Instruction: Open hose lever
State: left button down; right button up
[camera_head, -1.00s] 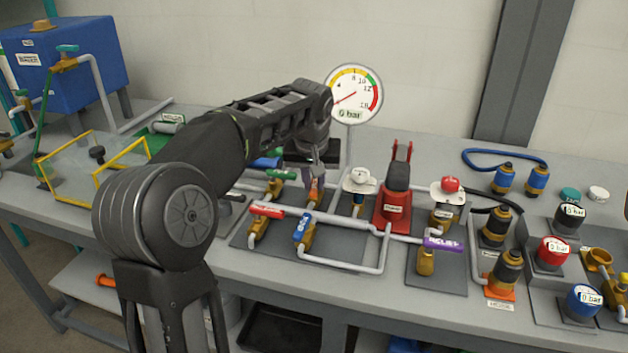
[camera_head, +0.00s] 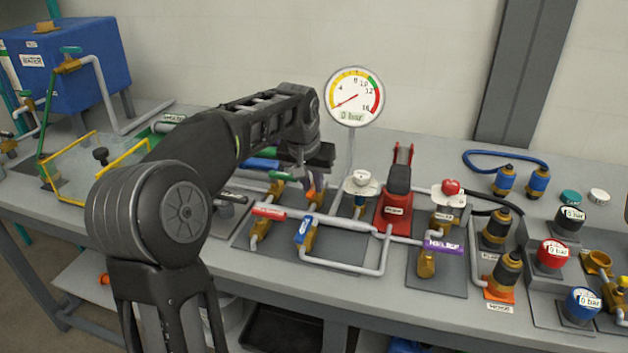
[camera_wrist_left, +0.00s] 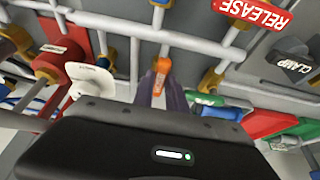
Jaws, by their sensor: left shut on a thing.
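The small orange lever (camera_wrist_left: 162,72) sits on a brass valve on the grey pipework in the middle of the skid. In the wrist view it lies between the fingers, and its label cannot be read. My left gripper (camera_head: 310,186) is shut on this lever from above; its fingers hide most of it in the head view. A red RELEASE lever (camera_head: 268,212) and a blue lever (camera_head: 304,229) stand in front of it. My right gripper is not in view.
A round gauge (camera_head: 354,97) reading 0 bar stands behind. A white knob (camera_head: 361,185) and a red pump block (camera_head: 396,207) with a dark top are close on the right. A purple lever (camera_head: 444,247) lies farther right. The bench front edge is clear.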

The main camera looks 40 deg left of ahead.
pick_arm(q)
jog(key=c, duration=1.3)
grip_release()
jog(key=shift+c, duration=0.2)
jog(key=shift+r, duration=0.1)
jog(key=a+v, duration=0.1)
jog(key=v, duration=0.6)
jog(key=shift+d+r, duration=0.25)
jog(key=shift+d, duration=0.3)
jog(key=shift+s, duration=0.15)
